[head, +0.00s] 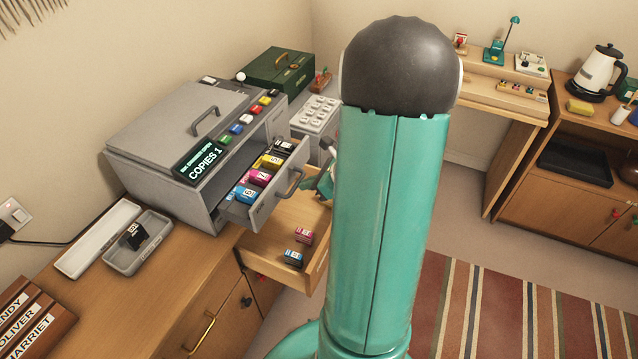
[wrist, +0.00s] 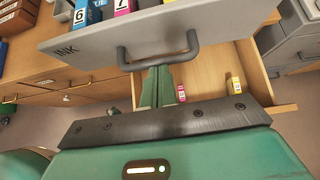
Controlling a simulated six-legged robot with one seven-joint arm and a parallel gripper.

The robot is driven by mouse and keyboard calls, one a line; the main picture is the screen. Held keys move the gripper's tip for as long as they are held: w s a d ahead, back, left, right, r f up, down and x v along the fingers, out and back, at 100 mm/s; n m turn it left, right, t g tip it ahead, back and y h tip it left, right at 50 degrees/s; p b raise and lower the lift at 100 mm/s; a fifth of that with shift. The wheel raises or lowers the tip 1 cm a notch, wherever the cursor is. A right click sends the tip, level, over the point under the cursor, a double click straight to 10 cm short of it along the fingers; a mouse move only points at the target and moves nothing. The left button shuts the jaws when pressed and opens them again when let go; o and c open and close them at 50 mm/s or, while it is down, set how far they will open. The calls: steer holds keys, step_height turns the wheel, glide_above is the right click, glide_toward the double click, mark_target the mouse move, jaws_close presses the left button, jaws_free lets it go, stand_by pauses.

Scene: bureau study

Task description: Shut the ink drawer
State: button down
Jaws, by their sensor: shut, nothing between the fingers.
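The grey ink drawer (head: 266,206) is pulled out from the front of the grey copier (head: 150,150). It holds a row of cartridges in cyan, magenta, yellow and black. In the wrist view its front panel (wrist: 225,28), marked INK, spans the top, with a dark bar handle (wrist: 160,61) at its middle. My gripper (wrist: 157,72) is shut and empty, its fingertips right at the handle bar; I cannot tell if they touch it. In the head view my gripper (head: 322,184) shows just right of the handle, mostly hidden behind my arm.
A grey tray (head: 125,262) with a black cartridge lies left of the copier. A green box (head: 280,72) stands behind.

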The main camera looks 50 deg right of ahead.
mark_target(256, 165)
steer(key=shift+w+a, duration=0.1)
steer(key=shift+w, duration=0.05)
steer(key=w+a, duration=0.1)
steer(key=w, duration=0.3)
steer(key=w+a, duration=0.2)
steer(key=w, duration=0.3)
steer(key=w+a, duration=0.2)
steer(key=w, duration=0.3)
steer(key=shift+w+a+r, duration=0.1)
steer(key=shift+w+a, duration=0.05)
steer(key=shift+w, duration=0.15)
steer(key=shift+w+a, duration=0.1)
steer(key=shift+r, duration=0.1)
